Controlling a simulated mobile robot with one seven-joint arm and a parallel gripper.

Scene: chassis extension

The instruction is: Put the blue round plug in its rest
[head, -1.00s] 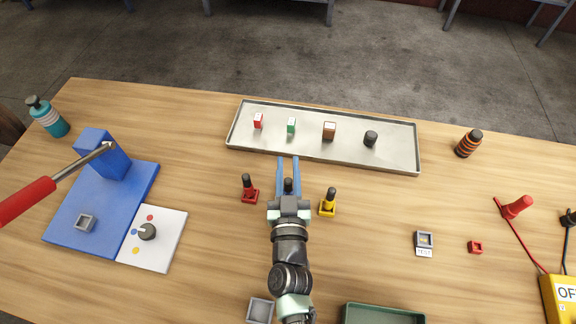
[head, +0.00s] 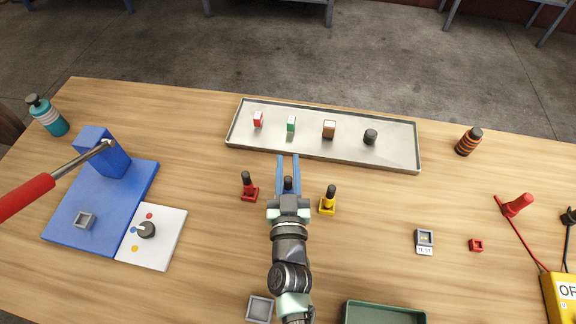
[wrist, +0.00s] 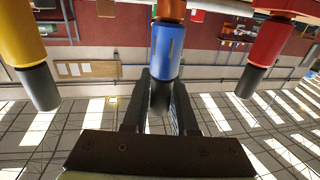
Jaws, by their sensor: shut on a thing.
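My gripper (head: 288,172) stands between the red plug (head: 248,186) and the yellow plug (head: 328,199). It is shut on the black grip of the blue round plug (wrist: 168,52). In the wrist view the fingers (wrist: 160,98) lie on both sides of that grip, and the blue body sticks out beyond them. An orange-brown piece (wrist: 171,9) shows at the body's far end. In the head view only the plug's dark top (head: 288,183) shows between the fingers; my gripper hides the rest. I cannot tell which holder is the blue plug's rest.
A metal tray (head: 235,134) with small blocks lies behind. A blue board (head: 75,236) with a grey socket and a white dial panel (head: 171,243) are left. A TEST socket (head: 425,239), red socket (head: 476,245) and yellow box (head: 562,300) are right. A green bin (head: 384,312) is in front.

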